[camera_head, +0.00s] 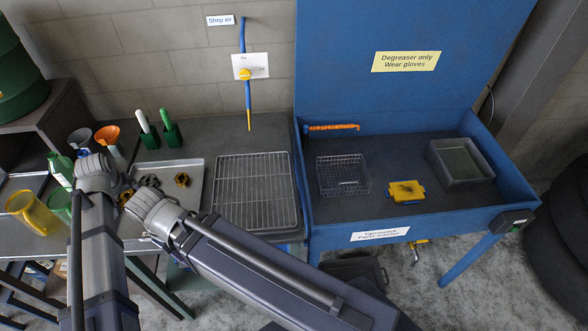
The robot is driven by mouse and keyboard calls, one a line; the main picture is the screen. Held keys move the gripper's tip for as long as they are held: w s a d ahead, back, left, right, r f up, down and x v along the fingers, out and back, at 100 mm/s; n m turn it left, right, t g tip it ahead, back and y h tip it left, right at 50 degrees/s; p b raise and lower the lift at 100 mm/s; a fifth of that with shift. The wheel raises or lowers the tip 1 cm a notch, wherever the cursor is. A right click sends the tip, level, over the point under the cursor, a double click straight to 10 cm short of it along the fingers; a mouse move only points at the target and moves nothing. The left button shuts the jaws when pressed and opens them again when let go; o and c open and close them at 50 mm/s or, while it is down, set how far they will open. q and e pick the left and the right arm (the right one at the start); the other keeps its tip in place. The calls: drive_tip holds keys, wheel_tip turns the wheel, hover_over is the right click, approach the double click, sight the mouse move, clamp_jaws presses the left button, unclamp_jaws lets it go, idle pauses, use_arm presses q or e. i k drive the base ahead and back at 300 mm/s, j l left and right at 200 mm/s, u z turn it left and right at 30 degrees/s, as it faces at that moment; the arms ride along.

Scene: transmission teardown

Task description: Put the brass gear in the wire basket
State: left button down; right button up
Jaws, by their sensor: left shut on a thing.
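The wire basket (343,188) stands empty-looking in the blue parts washer. My left gripper (123,188) is over the left part of the metal tray (196,172), mostly hidden by my arm ends. It is shut on a small brass-coloured part, seemingly the brass gear (125,198), only partly visible between the arms. A bronze-coloured ring-like part (182,180) lies free on the tray, with dark gears (150,181) left of it. My right arm reaches in from the lower right and ends over the tray's front; its fingers are hidden.
A wire rack (254,190) lies between tray and washer. The washer also holds a yellow brush-like block (406,191), a grey bin (460,162) and an orange-handled tool (333,127). Funnels, bottles and a yellow jug (28,211) crowd the left. The washer's front wall is raised.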

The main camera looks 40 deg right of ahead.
sight(342, 178)
drive_tip(key=k+l+z, duration=0.3)
drive_tip(key=l, duration=0.3)
drive_tip(key=k+l+z, duration=0.1)
drive_tip(key=l+z, duration=0.15)
drive_tip(key=l, duration=0.4)
drive_tip(key=k+l+z, duration=0.1)
drive_tip(key=l+z, duration=0.2)
drive_tip(key=l, duration=0.35)
drive_tip(key=l+z, duration=0.25)
drive_tip(key=l, duration=0.45)
